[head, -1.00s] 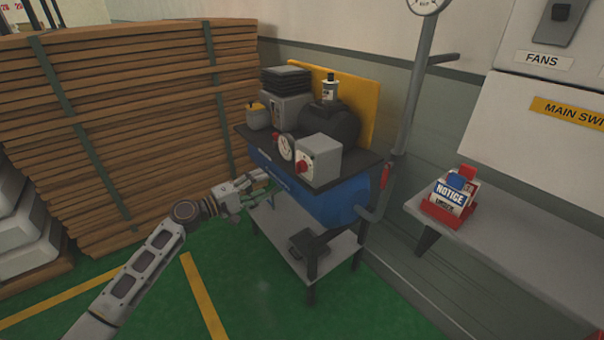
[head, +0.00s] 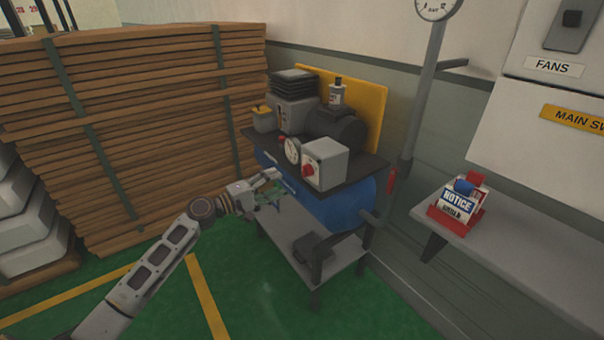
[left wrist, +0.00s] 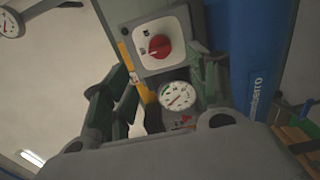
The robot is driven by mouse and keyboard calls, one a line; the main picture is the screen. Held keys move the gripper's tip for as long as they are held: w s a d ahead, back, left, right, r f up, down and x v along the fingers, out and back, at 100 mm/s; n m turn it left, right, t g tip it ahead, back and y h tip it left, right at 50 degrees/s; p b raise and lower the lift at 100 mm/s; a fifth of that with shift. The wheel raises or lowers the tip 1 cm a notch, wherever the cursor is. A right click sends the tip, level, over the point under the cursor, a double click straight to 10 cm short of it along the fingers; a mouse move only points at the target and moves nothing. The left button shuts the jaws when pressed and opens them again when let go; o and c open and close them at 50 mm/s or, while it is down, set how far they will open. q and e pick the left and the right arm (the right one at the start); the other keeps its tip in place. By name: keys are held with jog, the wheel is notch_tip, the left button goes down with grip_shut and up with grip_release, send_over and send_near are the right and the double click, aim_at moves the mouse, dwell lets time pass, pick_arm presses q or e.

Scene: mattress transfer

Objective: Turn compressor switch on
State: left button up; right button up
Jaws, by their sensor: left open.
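The compressor has a blue tank (head: 335,208) and stands on a grey stand ahead of me. Its switch is a red knob (head: 309,171) on a light grey box (head: 328,163), beside a round gauge (head: 292,150). In the left wrist view the red knob (left wrist: 159,46) shows on its white plate, with the gauge (left wrist: 177,95) below it. My left gripper (head: 276,183) is open and empty, in front of the tank, to the left of and below the knob and apart from it in the head view. My right gripper is not in view.
Stacked brown boards (head: 150,130) stand close on the left. A grey bench (head: 520,240) on the right holds a red holder with a notice (head: 458,203). A vertical pipe (head: 423,100) stands behind the compressor. The green floor in front is clear.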

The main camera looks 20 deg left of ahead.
aim_at(306, 171)
pick_arm(q)
jog(key=x, duration=1.1)
jog(key=shift+p, duration=0.3)
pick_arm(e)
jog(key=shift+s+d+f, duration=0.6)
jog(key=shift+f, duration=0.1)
pick_arm(q)
jog(key=shift+w+d, duration=0.1)
jog(key=shift+d, duration=0.05)
jog(key=shift+c, duration=0.3)
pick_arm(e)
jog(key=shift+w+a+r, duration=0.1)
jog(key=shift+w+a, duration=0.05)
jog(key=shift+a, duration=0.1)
pick_arm(q)
jog(key=shift+c, duration=1.3)
jog(key=c, duration=0.7)
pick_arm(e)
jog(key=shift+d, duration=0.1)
